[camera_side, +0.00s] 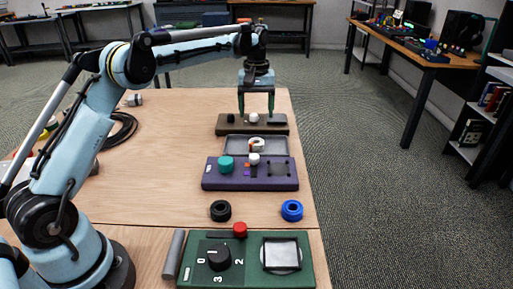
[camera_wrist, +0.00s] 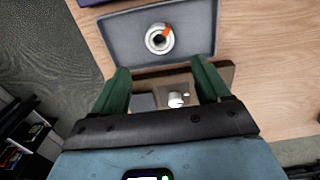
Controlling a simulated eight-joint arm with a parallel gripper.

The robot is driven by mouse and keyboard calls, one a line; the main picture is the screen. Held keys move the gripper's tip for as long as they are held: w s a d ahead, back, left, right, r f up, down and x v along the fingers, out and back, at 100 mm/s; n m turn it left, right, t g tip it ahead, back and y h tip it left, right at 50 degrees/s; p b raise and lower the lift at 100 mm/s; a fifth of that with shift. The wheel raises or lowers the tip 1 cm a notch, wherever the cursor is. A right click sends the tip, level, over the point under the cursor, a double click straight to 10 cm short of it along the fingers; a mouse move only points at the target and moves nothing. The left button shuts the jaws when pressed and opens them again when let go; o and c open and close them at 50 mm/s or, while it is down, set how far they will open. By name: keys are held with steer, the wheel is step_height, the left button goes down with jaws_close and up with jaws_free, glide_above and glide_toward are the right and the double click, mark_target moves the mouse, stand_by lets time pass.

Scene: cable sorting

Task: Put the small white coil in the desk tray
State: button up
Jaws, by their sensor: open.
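The small white coil (camera_side: 257,144) lies inside the grey desk tray (camera_side: 230,146). In the wrist view, the coil (camera_wrist: 152,42) is a white ring with an orange mark on its side, resting on the floor of the tray (camera_wrist: 112,34), clear of its walls. My gripper (camera_side: 256,114) is open and empty, above the brown control box just behind the tray in the side view. In the wrist view, its two green fingers (camera_wrist: 160,66) are spread apart, with the coil beyond their tips and not between them.
The brown box (camera_side: 227,126) carries a white knob. A purple box (camera_side: 225,181) with a teal knob stands in front of the tray. A black coil (camera_side: 213,211) and a blue coil (camera_side: 299,211) lie before a green box (camera_side: 248,275). The table's right edge is close.

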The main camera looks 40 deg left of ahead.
steer(key=s+d+r+m+t, duration=0.2)
steer(key=s+d+r, duration=0.1)
steer(key=s+r, duration=0.25)
steer(key=s+d+r+m+t, duration=0.2)
steer(key=s+d+r+m, duration=0.15)
steer(key=s, duration=0.25)
steer(key=s+d+f+m+t, duration=0.1)
steer(key=s+d+f, duration=0.1)
steer(key=s, duration=0.4)
steer(key=s+d+f+m+t, duration=0.2)
steer(key=s+f, duration=0.2)
steer(key=s, duration=0.3)
steer(key=shift+f, duration=0.35)
steer(key=shift+s+m, duration=0.1)
steer(key=shift+m, duration=0.15)
